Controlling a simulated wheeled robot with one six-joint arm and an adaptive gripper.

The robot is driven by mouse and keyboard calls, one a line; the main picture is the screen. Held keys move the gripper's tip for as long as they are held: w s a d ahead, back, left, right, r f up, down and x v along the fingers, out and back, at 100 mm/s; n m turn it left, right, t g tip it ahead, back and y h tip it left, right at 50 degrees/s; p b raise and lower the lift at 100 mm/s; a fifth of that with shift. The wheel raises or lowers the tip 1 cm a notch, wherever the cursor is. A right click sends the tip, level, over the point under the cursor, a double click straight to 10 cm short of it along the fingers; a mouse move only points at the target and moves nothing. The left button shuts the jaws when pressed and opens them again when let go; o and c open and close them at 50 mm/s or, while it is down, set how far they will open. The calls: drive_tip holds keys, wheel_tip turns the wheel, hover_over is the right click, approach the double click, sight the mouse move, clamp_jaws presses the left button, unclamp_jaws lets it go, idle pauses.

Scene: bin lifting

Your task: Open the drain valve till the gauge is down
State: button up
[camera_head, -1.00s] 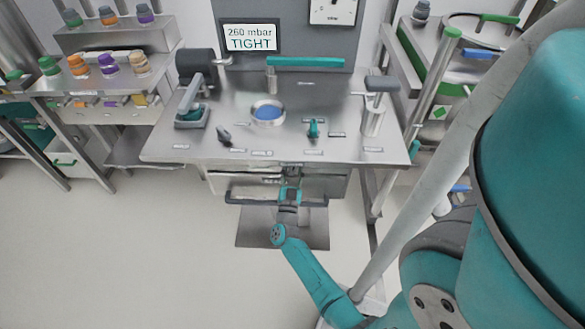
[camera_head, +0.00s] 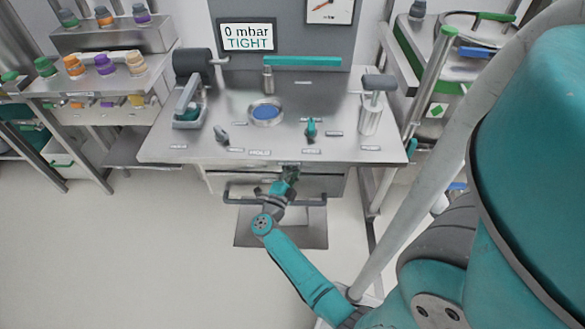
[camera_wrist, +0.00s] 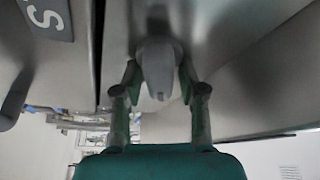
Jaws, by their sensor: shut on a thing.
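My gripper (camera_head: 290,176) is at the front edge of the steel bench, just above the drawer handle. In the wrist view my gripper (camera_wrist: 158,80) is shut on a grey rounded handle (camera_wrist: 158,62), one finger on each side of it. I take the handle for the drain valve, though its label is not readable. The handle is hidden by the gripper in the head view. The digital display (camera_head: 247,37) reads "0 mbar TIGHT". The round-dial gauge (camera_head: 330,10) beside it is cut by the top edge, with its orange needle pointing left.
The bench (camera_head: 350,148) carries a grey lever knob (camera_head: 221,133), a teal knob (camera_head: 311,129) and a round blue port (camera_head: 265,113). The drawer handle (camera_head: 245,199) sticks out below the gripper. Shelves (camera_head: 90,83) with jars stand left. The floor at left is clear.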

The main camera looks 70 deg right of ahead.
drive_tip(key=m, duration=0.1)
drive_tip(key=m+y, duration=0.1)
drive_tip(key=m, duration=0.2)
drive_tip(key=shift+f+m+g+y, duration=0.25)
drive_tip(key=shift+m+g+y, duration=0.05)
drive_tip(key=shift+m+y, duration=0.1)
idle(0.4)
drive_tip(key=o, duration=0.8)
drive_tip(key=shift+o, duration=0.2)
drive_tip(key=a, duration=1.2)
drive_tip(key=shift+s, duration=0.1)
